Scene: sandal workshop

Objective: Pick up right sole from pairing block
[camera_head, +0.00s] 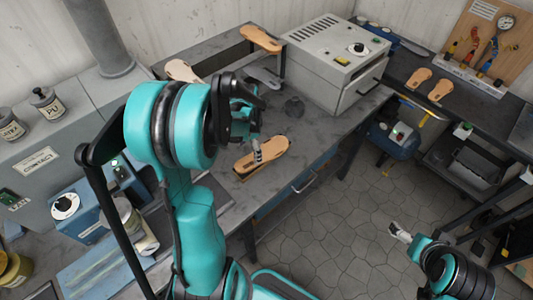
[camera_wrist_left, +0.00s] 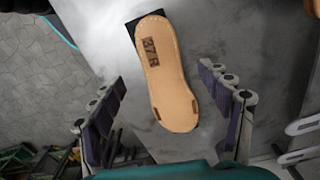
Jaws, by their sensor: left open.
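The right sole (camera_wrist_left: 168,90) is tan and marked "37R". In the left wrist view it lies flat between my left gripper's spread fingers (camera_wrist_left: 175,88), apart from both. A dark block (camera_wrist_left: 131,27) shows under its marked end; most of the block is hidden.
A grey oven-like box (camera_head: 330,60) stands on the bench behind the sole. Other soles lie on the back shelf (camera_head: 262,39), at the back left (camera_head: 182,71) and on the right bench (camera_head: 418,78). A blue unit (camera_head: 75,208) and jars stand left.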

